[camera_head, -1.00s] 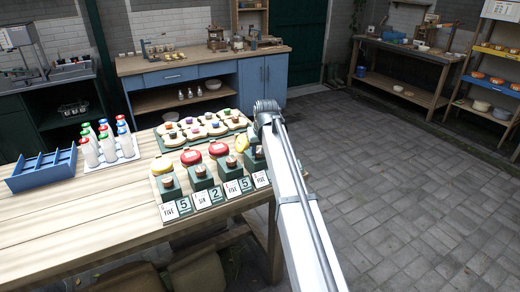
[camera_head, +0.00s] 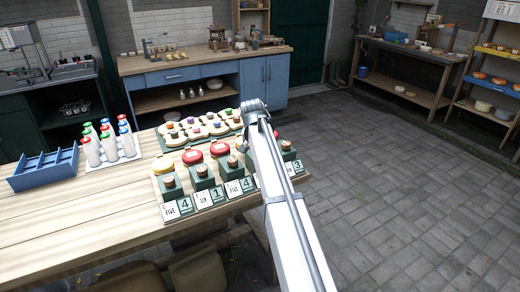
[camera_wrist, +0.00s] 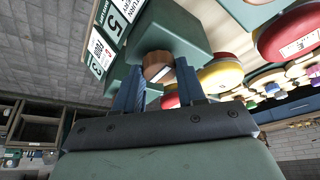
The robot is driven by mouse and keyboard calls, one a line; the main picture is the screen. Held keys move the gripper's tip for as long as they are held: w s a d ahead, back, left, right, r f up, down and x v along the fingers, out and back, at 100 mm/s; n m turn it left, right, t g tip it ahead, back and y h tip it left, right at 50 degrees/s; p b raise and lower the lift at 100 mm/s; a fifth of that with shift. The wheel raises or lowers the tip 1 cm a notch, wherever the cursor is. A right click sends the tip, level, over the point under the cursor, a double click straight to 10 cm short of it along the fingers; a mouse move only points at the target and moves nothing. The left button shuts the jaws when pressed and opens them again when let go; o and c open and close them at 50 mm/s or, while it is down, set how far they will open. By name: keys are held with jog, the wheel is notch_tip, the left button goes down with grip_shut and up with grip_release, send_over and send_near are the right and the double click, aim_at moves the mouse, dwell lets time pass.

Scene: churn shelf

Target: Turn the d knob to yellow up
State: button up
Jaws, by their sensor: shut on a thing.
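A row of green blocks with wooden knobs stands on the front right of the wooden table. In the head view, the first (camera_head: 168,182), second (camera_head: 202,170) and third (camera_head: 233,162) knobs show, and the fifth (camera_head: 286,145) shows right of my arm. My arm hides the fourth block, its disc and my fingertips there. In the wrist view, my gripper (camera_wrist: 159,85) is shut on a round wooden knob (camera_wrist: 158,65) on a green block (camera_wrist: 172,38). Beside it are a yellow disc (camera_wrist: 217,76) and a red disc (camera_wrist: 295,35); I cannot tell which belongs to this knob.
A first yellow disc (camera_head: 162,165) and red discs (camera_head: 192,157) sit behind the blocks, with number cards (camera_head: 186,205) in front. A board of coloured pieces (camera_head: 198,129), bottles (camera_head: 105,147) and a blue tray (camera_head: 43,170) stand farther back and left. The table's front left is clear.

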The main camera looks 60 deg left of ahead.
dwell(0.3)
jog(key=o, duration=1)
jog(key=shift+o, duration=0.2)
jog(key=v, duration=1.3)
jog(key=shift+r, duration=0.4)
jog(key=shift+d, duration=0.1)
